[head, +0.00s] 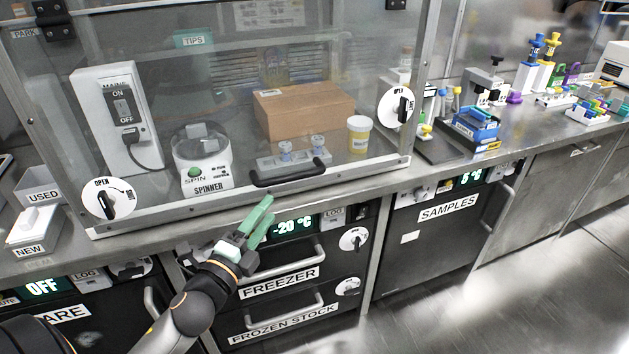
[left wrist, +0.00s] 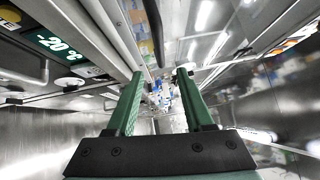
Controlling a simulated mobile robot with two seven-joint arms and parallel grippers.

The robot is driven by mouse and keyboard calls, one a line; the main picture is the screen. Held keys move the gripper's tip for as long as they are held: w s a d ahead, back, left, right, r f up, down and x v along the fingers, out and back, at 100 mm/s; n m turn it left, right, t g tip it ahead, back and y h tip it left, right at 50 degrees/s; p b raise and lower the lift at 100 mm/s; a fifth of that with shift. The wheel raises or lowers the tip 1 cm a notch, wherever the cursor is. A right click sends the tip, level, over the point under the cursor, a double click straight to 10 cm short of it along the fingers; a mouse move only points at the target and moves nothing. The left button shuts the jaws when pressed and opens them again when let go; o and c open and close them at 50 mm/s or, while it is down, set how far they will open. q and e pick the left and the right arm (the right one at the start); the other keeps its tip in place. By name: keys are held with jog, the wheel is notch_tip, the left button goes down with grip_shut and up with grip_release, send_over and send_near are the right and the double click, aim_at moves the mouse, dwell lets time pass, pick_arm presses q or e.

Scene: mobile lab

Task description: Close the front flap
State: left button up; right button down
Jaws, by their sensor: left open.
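The front flap (head: 330,178) is a clear pane in a metal frame, hinged at the top, and it hangs down over the bench enclosure. Its lower edge is close to the counter; I cannot tell whether it is fully seated. A black bar handle (head: 288,178) is at its lower middle. Round white latches with black knobs sit at its lower left (head: 108,200) and right (head: 399,106). My left gripper (head: 267,207) is open and empty, just below and in front of the handle. Its green fingers also show in the left wrist view (left wrist: 157,74). My right gripper is not in view.
Behind the pane are a spinner (head: 204,160), a cardboard box (head: 303,110), a yellow-labelled tub (head: 358,135) and a switch box (head: 117,118). Freezer drawers (head: 280,284) with handles are below the counter. Several racks and a blue box (head: 475,124) stand to the right.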

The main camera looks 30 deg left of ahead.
aim_at(292, 174)
pick_arm(q)
jog(key=w, duration=0.8)
jog(key=w+a+r, duration=0.1)
jog(key=w, duration=0.3)
jog(key=shift+p, duration=0.3)
grip_shut()
dwell(1.0)
